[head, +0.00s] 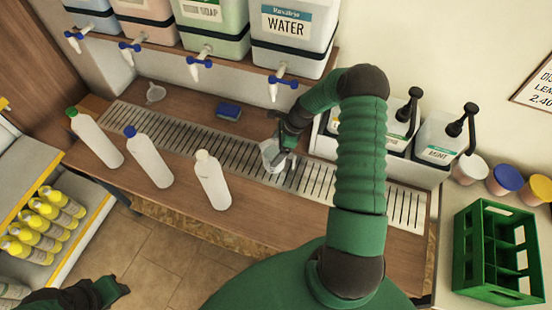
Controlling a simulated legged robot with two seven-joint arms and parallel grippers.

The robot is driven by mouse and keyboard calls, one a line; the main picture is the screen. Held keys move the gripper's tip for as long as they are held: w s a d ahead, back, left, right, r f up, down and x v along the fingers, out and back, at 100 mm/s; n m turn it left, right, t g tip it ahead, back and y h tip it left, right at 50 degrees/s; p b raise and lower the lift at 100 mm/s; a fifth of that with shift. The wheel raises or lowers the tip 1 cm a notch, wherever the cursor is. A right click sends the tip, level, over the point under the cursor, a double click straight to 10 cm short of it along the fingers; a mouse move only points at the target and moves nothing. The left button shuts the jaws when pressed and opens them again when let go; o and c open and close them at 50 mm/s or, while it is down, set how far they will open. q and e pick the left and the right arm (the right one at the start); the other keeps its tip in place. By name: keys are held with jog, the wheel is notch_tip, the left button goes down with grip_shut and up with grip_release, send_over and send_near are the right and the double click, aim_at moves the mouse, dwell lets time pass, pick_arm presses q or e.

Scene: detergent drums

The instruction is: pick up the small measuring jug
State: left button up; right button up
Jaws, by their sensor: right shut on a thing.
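The small measuring jug (270,153) is clear plastic and looks upright. It is at the metal drip grating in the middle of the head view, below the water drum's tap. My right gripper (283,148) is shut on the jug's right side and hides part of it. I cannot tell whether the jug's base touches the grating. My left gripper (112,289) is low at the bottom left, away from the counter; its fingers are too unclear to tell open from shut.
Three white bottles (212,180) stand left of the jug along the counter's front. A blue sponge (229,111) and a clear funnel (155,93) lie behind the grating (235,152). Drums with taps (274,88) overhang the back. Pump containers (438,145) stand right; a green crate (499,255) is farther right.

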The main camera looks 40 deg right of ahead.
jog(key=shift+s+d+f, duration=0.1)
jog(key=shift+d, duration=0.05)
jog(key=c, duration=0.4)
jog(key=shift+c, duration=0.2)
jog(key=shift+r, duration=0.2)
